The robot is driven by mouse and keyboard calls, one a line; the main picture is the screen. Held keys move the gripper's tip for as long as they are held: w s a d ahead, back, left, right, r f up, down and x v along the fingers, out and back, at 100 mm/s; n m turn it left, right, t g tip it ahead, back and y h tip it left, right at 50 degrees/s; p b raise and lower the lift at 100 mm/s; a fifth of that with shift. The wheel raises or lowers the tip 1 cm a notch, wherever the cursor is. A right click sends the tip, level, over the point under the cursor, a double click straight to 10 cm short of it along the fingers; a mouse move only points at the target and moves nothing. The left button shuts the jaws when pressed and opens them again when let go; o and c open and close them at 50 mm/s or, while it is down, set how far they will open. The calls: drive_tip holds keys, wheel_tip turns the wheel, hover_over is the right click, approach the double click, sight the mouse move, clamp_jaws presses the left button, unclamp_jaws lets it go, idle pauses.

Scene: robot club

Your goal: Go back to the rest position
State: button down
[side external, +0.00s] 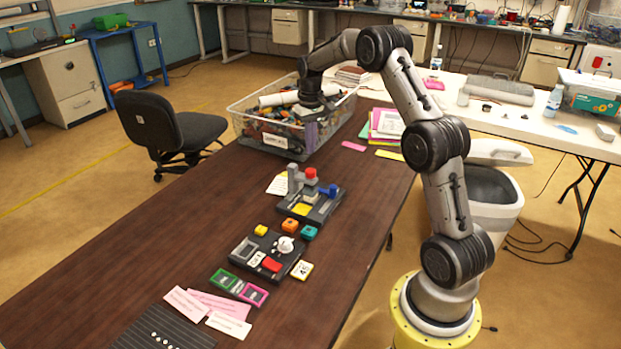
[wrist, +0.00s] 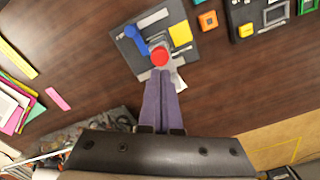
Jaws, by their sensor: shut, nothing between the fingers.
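My gripper (side external: 310,143) hangs from my bent arm in the side view, in front of the clear crate (side external: 237,128) at the far part of the brown table. In the wrist view its two purple fingers (wrist: 161,78) lie together, shut, with nothing between them. Their tips appear just below the red knob of a grey-black device (wrist: 180,38) in that picture. In the side view that device stands nearer the camera, apart from the gripper.
A second device with a white dial (side external: 268,254), an orange block (side external: 290,226) and a teal block (side external: 309,233) stand on the brown table (side external: 130,270). Paper cards (side external: 228,325) lie at the near end. Coloured papers (side external: 385,125) lie beside the crate. The table's left strip is clear.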

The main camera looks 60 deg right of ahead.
drive_tip(key=shift+a, duration=0.1)
drive_tip(key=w+a+r+n+t+h, duration=0.1)
drive_tip(key=w+a+r+n+t, duration=0.1)
drive_tip(key=a+r, duration=0.8)
drive_tip(key=s+a+r+n+t, duration=0.2)
drive_tip(key=s+a+r, duration=0.7)
drive_tip(key=a+r, duration=0.15)
drive_tip(key=s+a+n+t, duration=0.2)
drive_tip(key=s+a, duration=0.5)
drive_tip(key=s, duration=0.5)
drive_tip(key=s+a+f+y, duration=0.1)
drive_tip(key=s+f, duration=0.6)
drive_tip(key=shift+s+a+f, duration=0.3)
drive_tip(key=shift+a+f, duration=0.1)
